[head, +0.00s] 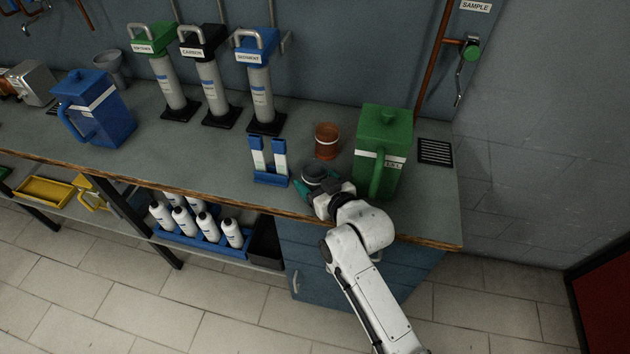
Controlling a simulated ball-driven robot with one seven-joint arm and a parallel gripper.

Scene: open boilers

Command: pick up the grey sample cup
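The grey sample cup (314,173) stands on the grey counter, near its front edge and left of the green lidded jug. My gripper (305,187) is at the cup, reaching in from the front right. Teal finger parts show beside the cup's lower left side. The wrist covers part of the cup's right side and base. The far finger is hidden, so I cannot tell whether the fingers touch the cup or how far apart they are.
A green jug (384,145) stands close on the right, a brown cup (327,141) behind, and a blue holder with white tubes (268,162) on the left. Filter columns (260,85) stand further back. The counter's wooden front edge (420,239) runs below my arm.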

